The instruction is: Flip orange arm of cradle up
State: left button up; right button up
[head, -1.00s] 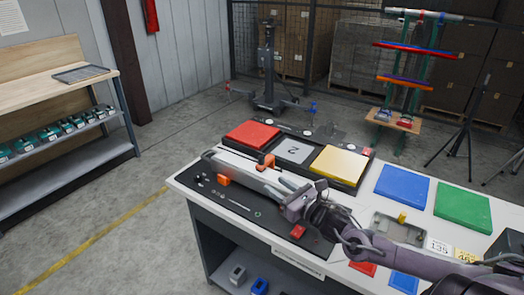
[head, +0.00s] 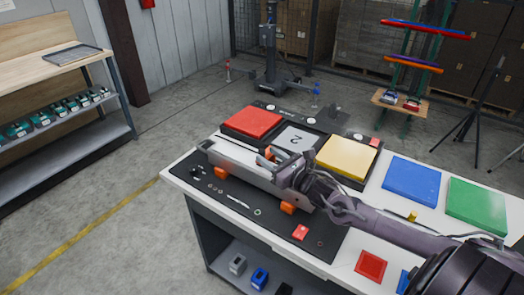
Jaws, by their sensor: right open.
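The cradle (head: 240,169) is a long grey metal channel lying on a dark mat on the white table, with orange feet (head: 288,208) at its lower edge. A small orange arm (head: 268,154) shows at the cradle's far side near its middle, partly hidden by my gripper. My right gripper (head: 281,171) is open over the right half of the cradle, just right of the orange arm. Whether it touches the arm cannot be told. My left gripper is not in view.
Behind the cradle are a red pad (head: 252,122), a grey number 2 plate (head: 296,139) and a yellow pad (head: 346,157). Blue (head: 412,180) and green (head: 476,204) pads lie at right. Small parts lie on the mat in front of the cradle.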

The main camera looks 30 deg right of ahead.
aim_at(264, 153)
jog(key=shift+w+a, duration=0.2)
jog(key=shift+w, duration=0.75)
jog(key=shift+w+a, duration=0.15)
jog(key=shift+w, duration=0.75)
grip_shut()
